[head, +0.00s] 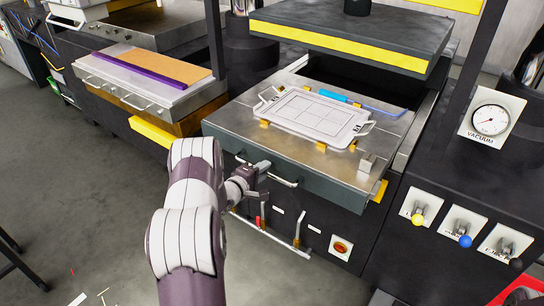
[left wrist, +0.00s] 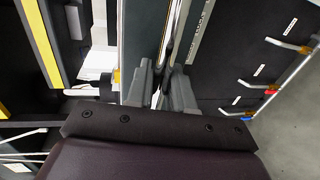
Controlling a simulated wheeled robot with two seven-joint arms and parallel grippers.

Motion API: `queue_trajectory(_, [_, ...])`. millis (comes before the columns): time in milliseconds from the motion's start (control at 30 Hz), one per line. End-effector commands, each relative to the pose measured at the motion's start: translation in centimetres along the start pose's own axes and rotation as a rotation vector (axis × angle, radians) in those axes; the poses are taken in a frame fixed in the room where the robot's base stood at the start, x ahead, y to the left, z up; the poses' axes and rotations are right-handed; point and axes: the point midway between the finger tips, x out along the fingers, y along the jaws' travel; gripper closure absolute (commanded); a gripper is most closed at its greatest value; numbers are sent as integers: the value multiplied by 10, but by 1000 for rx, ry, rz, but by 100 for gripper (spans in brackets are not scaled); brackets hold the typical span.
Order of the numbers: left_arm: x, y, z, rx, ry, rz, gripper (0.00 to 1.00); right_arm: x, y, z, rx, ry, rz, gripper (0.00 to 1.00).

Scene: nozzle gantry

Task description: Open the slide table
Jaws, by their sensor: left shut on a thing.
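The slide table (head: 237,123) is a grey metal slab with a dark front face and a bar handle (head: 283,181). It stands out in front of and below the black press head with a yellow stripe (head: 340,42). My left gripper (head: 264,166) is at the left part of that front handle, shut on it. In the left wrist view the two grey fingers (left wrist: 160,82) close on the shiny bar (left wrist: 174,40). A light tray with two handles (head: 316,113) lies on the slide table. My right gripper is not in view.
A second metal table (head: 115,88) with a brown and purple board stands at the left. A vacuum gauge (head: 490,119) and several levers (head: 465,241) are at the right. Low bars (head: 270,236) run below the slide table.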

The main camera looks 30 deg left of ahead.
Motion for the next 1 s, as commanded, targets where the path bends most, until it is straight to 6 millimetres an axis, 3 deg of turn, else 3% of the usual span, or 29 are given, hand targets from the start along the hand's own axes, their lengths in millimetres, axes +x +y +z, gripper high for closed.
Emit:
queue_trajectory(200, [-44, -6, -1, -5, 4, -3, 100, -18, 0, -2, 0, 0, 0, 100])
queue_trajectory(400, [-69, -13, -1, -2, 3, -1, 100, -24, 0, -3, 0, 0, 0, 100])
queue_trajectory(600, [-80, -16, 0, -2, 2, 1, 100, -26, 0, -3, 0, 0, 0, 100])
queue_trajectory(1000, [-82, -16, 0, 1, 1, 2, 100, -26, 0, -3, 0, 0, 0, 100])
